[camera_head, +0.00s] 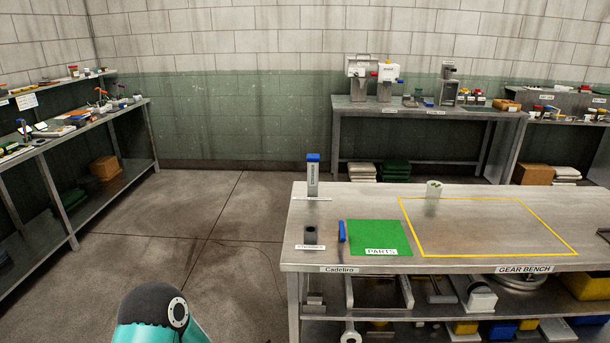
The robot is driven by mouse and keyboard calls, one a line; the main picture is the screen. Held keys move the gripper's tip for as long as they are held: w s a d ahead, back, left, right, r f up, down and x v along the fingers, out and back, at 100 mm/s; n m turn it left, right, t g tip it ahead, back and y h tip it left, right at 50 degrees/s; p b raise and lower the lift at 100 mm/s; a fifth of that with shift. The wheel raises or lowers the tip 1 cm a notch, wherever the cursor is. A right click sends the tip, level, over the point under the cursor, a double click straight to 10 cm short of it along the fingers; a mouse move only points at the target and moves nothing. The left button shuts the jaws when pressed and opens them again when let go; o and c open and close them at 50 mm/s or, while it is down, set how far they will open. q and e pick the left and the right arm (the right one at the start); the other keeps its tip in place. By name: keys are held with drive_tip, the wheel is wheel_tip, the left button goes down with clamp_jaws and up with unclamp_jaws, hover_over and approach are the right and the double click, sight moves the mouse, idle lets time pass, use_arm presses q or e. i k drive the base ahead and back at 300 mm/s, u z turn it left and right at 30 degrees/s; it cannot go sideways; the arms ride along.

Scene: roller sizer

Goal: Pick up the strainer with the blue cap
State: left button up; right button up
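A grey upright strainer (312,182) with a blue cap (313,157) stands at the back left of the metal bench (470,258). A small white strip lies at its foot. A smaller blue piece (341,231) stands nearer the front, beside the left edge of the green PARTS mat (375,232); I cannot tell what it is. A dark round opening or cup (309,236) is at the front left, behind a small label. Part of my own teal arm shows at the bottom, left of the bench. Neither gripper shows.
A yellow outlined area (485,255) fills much of the bench's right side and is mostly bare. A small white cup (433,189) stands at its back edge. The lower shelf holds tools and bins. The floor (190,220) left of the bench is clear.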

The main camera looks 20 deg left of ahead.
sight(313, 160)
drive_tip(key=z, duration=0.1)
drive_tip(key=i, duration=0.95)
drive_tip(key=u, duration=0.05)
